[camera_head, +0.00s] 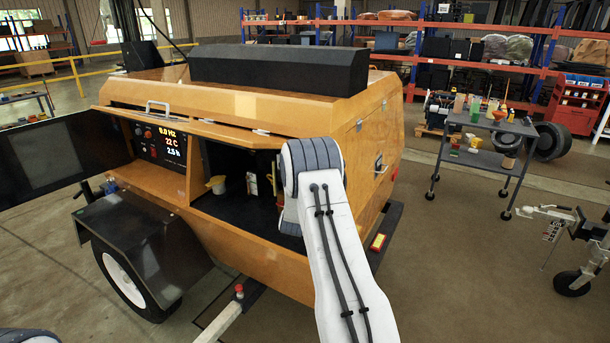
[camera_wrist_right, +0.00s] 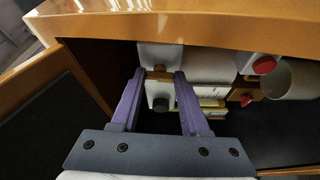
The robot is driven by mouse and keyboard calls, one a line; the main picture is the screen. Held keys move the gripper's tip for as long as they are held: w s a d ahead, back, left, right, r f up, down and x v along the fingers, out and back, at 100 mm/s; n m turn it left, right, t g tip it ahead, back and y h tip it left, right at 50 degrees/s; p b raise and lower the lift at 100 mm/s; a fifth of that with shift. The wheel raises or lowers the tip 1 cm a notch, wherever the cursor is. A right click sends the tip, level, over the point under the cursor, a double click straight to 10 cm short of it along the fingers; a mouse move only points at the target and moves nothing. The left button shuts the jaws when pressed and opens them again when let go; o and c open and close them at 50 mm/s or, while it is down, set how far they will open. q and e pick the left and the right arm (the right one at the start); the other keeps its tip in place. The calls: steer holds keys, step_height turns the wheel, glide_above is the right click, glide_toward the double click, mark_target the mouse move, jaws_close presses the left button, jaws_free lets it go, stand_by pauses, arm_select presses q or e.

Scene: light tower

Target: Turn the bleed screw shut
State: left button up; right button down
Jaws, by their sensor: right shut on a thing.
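The light tower's orange housing (camera_head: 240,110) stands open at the side in the head view, with a dark compartment inside. My right arm reaches into this compartment and hides its own gripper there. In the right wrist view, my right gripper (camera_wrist_right: 163,76) has its two purple fingers closed on a small brass piece, which looks like the bleed screw (camera_wrist_right: 159,74). The brass piece sits at a white block, with a dark round knob (camera_wrist_right: 160,104) just below it. How far the screw is turned cannot be told. My left gripper is out of view.
A red cap (camera_wrist_right: 264,65) and a white cylinder (camera_wrist_right: 292,80) are right of the gripper. The compartment's orange upper edge (camera_wrist_right: 200,22) runs close above the fingers. A lit control panel (camera_head: 160,142) is left of the opening, and an open dark door (camera_head: 50,158) stands further left.

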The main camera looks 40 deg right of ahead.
steer(key=shift+n, duration=0.6)
steer(key=shift+c, duration=2)
jaws_free()
steer(key=shift+a, duration=0.1)
steer(key=b+v, duration=0.2)
steer(key=v, duration=0.8)
steer(key=shift+s+r, duration=0.15)
steer(key=shift+r, duration=0.05)
